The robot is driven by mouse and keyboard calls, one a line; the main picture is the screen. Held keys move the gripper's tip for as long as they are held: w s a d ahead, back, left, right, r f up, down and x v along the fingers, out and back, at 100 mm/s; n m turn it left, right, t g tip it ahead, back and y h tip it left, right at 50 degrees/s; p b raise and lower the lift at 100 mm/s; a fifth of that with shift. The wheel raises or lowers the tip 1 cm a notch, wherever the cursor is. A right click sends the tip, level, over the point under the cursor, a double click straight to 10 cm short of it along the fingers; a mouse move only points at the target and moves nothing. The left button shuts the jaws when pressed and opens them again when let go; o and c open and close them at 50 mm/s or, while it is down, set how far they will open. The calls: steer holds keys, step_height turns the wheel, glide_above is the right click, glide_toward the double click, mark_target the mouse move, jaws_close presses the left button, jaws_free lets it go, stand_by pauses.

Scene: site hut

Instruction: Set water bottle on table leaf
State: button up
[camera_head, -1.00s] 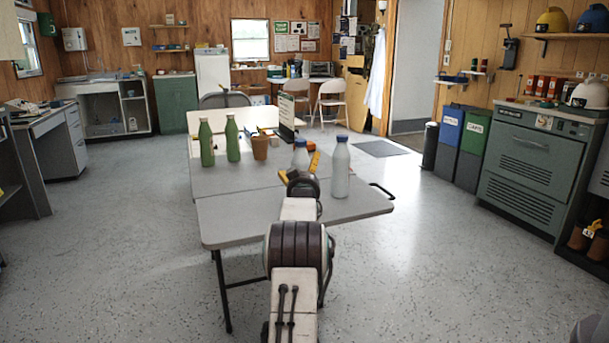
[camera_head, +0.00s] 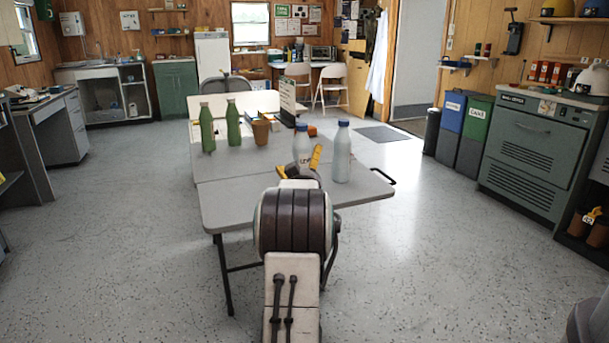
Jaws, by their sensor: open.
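Two pale, clear bottles with blue caps stand upright on the folding table. The right bottle (camera_head: 342,153) stands on the near grey table leaf (camera_head: 235,207), right of my gripper. The left bottle (camera_head: 301,146) has its lower part hidden behind my gripper (camera_head: 304,168). My gripper is open, with a yellow finger showing just right of the left bottle. My arm hides much of the gripper, so I cannot tell whether it touches that bottle or where the bottle's base rests.
Two green bottles (camera_head: 207,129) (camera_head: 233,124) and a brown cup (camera_head: 260,132) stand farther back on the table, with a dark upright sign (camera_head: 288,101) behind. The leaf's left part is clear. A black handle (camera_head: 383,177) projects at the table's right edge.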

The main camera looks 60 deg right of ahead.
steer(key=shift+v, duration=1.8)
steer(key=w+a+f+n+t+y, duration=0.1)
steer(key=w+a+y, duration=0.25)
steer(key=a, duration=0.35)
steer(key=w+a+f+n+y, duration=0.2)
steer(key=w+a, duration=0.3)
steer(key=a, duration=0.2)
steer(key=a+f+n+y, duration=0.2)
steer(key=a+y, duration=0.1)
steer(key=a, duration=0.8)
steer(key=a+f+n+y, duration=0.2)
steer(key=a+f+y, duration=0.1)
steer(key=a, duration=0.7)
steer(key=s+a+f+n+g+y, duration=0.2)
steer(key=s+a+f+g, duration=0.1)
steer(key=s+a, duration=0.7)
steer(key=s+a+f+n+g+y, duration=0.2)
steer(key=s+a+f+n+g, duration=0.1)
steer(key=s+a, duration=0.7)
steer(key=shift+a+f+g, duration=0.2)
steer(key=shift+f+g, duration=0.15)
steer(key=shift+g, duration=0.25)
